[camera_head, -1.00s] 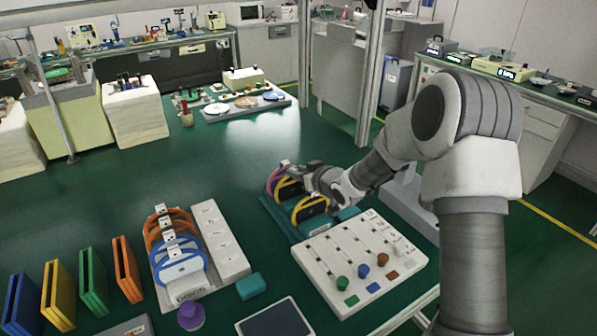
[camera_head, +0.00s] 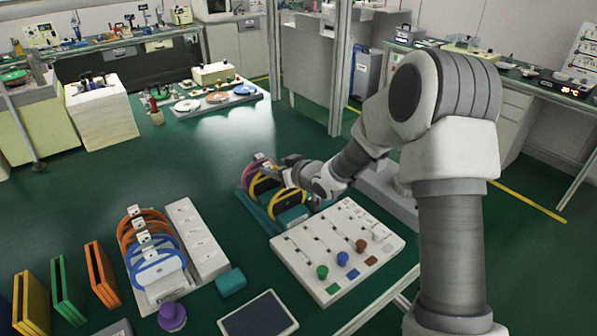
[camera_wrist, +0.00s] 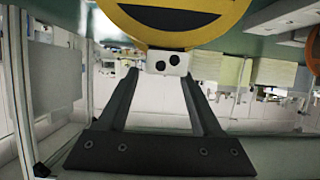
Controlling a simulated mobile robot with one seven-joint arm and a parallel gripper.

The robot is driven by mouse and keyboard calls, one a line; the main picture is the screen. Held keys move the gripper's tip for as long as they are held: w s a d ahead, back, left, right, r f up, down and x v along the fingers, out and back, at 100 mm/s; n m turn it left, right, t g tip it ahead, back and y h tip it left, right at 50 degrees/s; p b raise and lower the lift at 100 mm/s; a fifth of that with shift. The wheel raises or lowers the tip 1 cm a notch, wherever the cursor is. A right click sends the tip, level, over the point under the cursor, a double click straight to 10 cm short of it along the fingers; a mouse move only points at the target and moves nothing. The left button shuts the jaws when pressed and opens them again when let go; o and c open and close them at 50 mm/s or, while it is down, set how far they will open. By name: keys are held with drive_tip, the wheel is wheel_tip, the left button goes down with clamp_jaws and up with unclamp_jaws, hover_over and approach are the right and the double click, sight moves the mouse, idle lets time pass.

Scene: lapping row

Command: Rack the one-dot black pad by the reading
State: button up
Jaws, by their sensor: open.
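My gripper (camera_wrist: 159,75) is open in the wrist view, its fingers either side of a white two-dot tag (camera_wrist: 167,63). The tag is on a yellow-rimmed pad with a black middle (camera_wrist: 180,37); I see no contact with it. In the head view my gripper (camera_head: 287,168) is over the teal rack (camera_head: 262,222), which holds purple- and yellow-rimmed pads; the yellow ones look black inside. I cannot make out a one-dot tag there. A display (camera_head: 567,88) on the right bench seems to read 20 °C.
Left of the teal rack, a pale rack (camera_head: 160,290) holds orange and blue ring-handled pieces. A white slider panel (camera_head: 335,245) with coloured knobs lies in front of the teal rack. Coloured upright panels (camera_head: 100,272), a purple knob (camera_head: 172,316) and a dark tablet (camera_head: 258,315) are nearer.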

drive_tip(key=p+v, duration=0.2)
drive_tip(key=v, duration=1.3)
drive_tip(key=shift+d+r, duration=0.1)
drive_tip(key=shift+d, duration=0.05)
drive_tip(key=s+d+r+m+g+h+p, duration=0.1)
drive_tip(key=s+d+r+m+h+p, duration=0.1)
drive_tip(key=s+d+r+h, duration=0.4)
drive_tip(key=s+d+r+m+g+h+p, duration=0.1)
drive_tip(key=s+d+r+m+h+p, duration=0.15)
drive_tip(key=s+d+r, duration=0.4)
drive_tip(key=s+a+r+m+g+p, duration=0.1)
drive_tip(key=s+a+r, duration=0.1)
drive_tip(key=s, duration=0.5)
drive_tip(key=s+a+r+m+g+y+p, duration=0.1)
drive_tip(key=s+r+g, duration=0.1)
drive_tip(key=s, duration=0.6)
drive_tip(key=shift+s+a+r+g, duration=0.3)
drive_tip(key=shift+a+r, duration=0.1)
drive_tip(key=shift+r, duration=0.35)
drive_tip(key=shift+w, duration=0.1)
drive_tip(key=shift+c, duration=1.4)
drive_tip(key=shift+a, duration=0.1)
